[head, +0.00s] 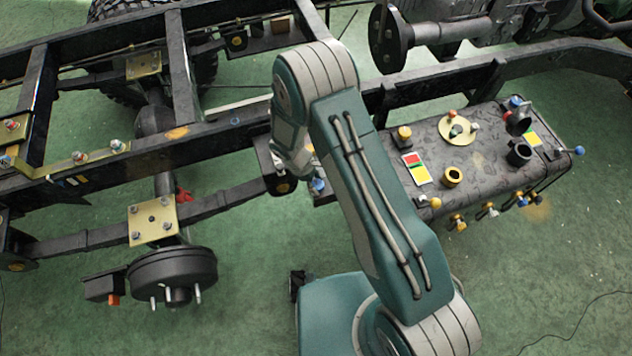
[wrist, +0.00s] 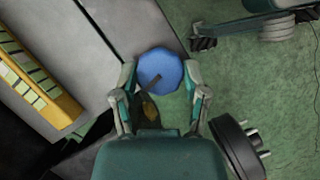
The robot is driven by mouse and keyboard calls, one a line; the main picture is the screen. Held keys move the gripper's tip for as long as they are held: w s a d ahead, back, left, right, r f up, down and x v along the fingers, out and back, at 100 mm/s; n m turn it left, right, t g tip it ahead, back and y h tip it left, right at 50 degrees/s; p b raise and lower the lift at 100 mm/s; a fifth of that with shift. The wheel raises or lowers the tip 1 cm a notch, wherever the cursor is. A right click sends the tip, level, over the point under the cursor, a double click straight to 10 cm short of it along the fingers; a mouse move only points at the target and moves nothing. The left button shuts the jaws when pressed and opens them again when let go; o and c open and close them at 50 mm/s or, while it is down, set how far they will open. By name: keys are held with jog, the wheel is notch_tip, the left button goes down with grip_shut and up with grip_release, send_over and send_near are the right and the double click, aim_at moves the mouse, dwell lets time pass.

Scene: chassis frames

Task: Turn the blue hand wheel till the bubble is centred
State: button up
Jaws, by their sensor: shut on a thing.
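The blue hand wheel (wrist: 160,64) is in the upper middle of the wrist view, seen face on, with a dark bar across its lower part. My gripper (wrist: 160,77) has one finger on each side of the wheel and is shut on its rim. In the head view my arm hides most of my gripper and the wheel; a small blue part (head: 318,185) shows beside the arm's end. A yellow strip with pale segments (wrist: 37,83) lies at the left of the wrist view. I cannot make out a bubble in either view.
The dark chassis frame (head: 85,178) crosses the head view. A wheel hub (head: 172,278) with studs stands at lower left. A dark tank (head: 480,160) with coloured caps and valves is right of my arm. Green floor is open at lower right.

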jog(key=shift+n+t, duration=0.8)
jog(key=shift+n, duration=1.1)
jog(key=o, duration=1.1)
jog(key=shift+o, duration=0.2)
jog(key=v, duration=1.1)
jog(key=shift+a+r, duration=0.25)
jog(key=shift+r, duration=0.1)
jog(key=shift+r, duration=0.1)
